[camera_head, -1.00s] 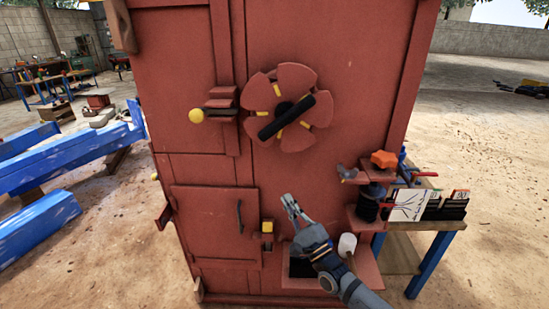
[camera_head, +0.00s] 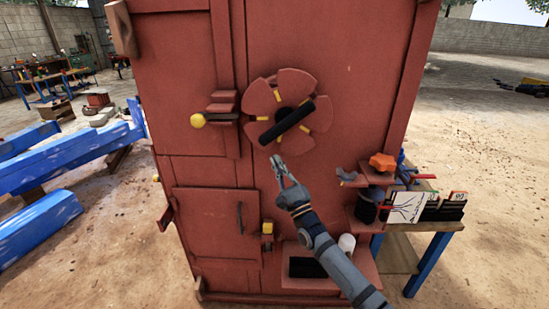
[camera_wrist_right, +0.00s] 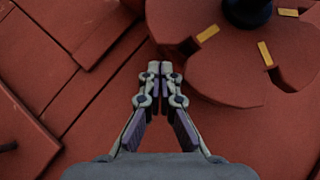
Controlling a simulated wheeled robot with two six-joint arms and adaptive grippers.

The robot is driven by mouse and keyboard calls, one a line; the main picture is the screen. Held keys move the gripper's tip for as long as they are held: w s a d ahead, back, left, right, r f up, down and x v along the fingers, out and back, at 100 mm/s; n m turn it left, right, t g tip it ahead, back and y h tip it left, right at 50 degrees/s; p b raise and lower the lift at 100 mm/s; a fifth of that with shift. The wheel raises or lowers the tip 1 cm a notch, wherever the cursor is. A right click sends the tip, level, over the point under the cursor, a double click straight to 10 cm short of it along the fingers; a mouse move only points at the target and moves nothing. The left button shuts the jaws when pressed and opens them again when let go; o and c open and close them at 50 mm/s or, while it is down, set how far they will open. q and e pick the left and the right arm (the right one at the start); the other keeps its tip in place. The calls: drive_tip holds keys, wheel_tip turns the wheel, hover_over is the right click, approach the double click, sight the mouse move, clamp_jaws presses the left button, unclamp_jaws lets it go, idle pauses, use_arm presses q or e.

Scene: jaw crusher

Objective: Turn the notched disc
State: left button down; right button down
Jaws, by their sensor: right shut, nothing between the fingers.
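The notched disc (camera_head: 317,118) is a red lobed wheel on the front of the red machine, with yellow marks and a black bar handle (camera_head: 287,121) slanting across its middle. In the right wrist view the disc (camera_wrist_right: 235,75) fills the upper right, with part of its black centre at the top edge. My right gripper (camera_head: 277,161) is shut and empty, just below the disc's lower left edge. In the wrist view its fingertips (camera_wrist_right: 160,68) lie beside a lobe; I cannot tell whether they touch it. My left gripper is not in view.
A yellow-knobbed lever (camera_head: 197,120) sticks out left of the disc. An orange knob (camera_head: 382,161) and small parts sit on a shelf at lower right. A side table (camera_head: 426,228) stands to the right. Blue beams (camera_head: 60,158) lie at left. The panel around the disc is mostly bare.

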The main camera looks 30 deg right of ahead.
drive_tip(key=shift+w+a+r, duration=0.2)
drive_tip(key=shift+a+r, duration=0.3)
drive_tip(key=shift+r, duration=0.2)
